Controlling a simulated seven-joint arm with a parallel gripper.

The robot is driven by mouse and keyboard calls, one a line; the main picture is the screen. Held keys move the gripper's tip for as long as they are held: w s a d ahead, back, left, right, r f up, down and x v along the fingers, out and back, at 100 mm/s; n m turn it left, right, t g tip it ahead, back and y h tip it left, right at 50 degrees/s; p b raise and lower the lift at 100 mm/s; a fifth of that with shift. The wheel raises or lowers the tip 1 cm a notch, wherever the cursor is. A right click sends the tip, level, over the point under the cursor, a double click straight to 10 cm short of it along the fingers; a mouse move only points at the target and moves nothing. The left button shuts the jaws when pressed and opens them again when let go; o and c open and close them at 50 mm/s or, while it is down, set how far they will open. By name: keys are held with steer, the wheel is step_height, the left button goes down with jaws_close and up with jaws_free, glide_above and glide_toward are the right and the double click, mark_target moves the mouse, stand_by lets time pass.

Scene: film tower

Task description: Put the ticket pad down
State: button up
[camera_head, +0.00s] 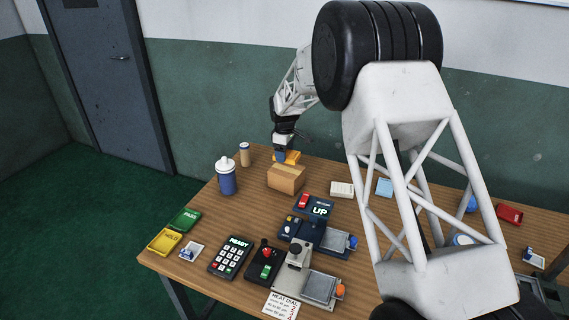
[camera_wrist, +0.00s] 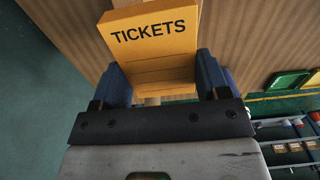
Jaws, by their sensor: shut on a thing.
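The ticket pad (camera_wrist: 152,40) is yellow-orange with the word TICKETS on it. My gripper (camera_wrist: 155,88) is shut on it, one blue finger on each side, in the wrist view. In the head view the pad (camera_head: 292,157) shows as a small orange shape at my gripper (camera_head: 281,156), at the back of the table. It is right over the top of a brown cardboard box (camera_head: 286,180). I cannot tell whether the pad touches the box.
On the wooden table (camera_head: 230,215), a blue bottle with a white top (camera_head: 226,178) and a tan cylinder (camera_head: 245,154) stand left of the box. Green (camera_head: 184,220) and yellow (camera_head: 164,241) trays, a keypad (camera_head: 229,257) and several devices fill the front. A white block (camera_head: 342,190) lies to the right.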

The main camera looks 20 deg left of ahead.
mark_target(284, 168)
steer(key=shift+f, duration=0.55)
steer(key=shift+f, duration=0.1)
steer(key=shift+f, duration=1.75)
steer(key=shift+f, duration=0.1)
steer(key=o, duration=1)
steer(key=shift+c, duration=0.2)
step_height(284, 168, up, 12)
steer(key=shift+r, duration=0.1)
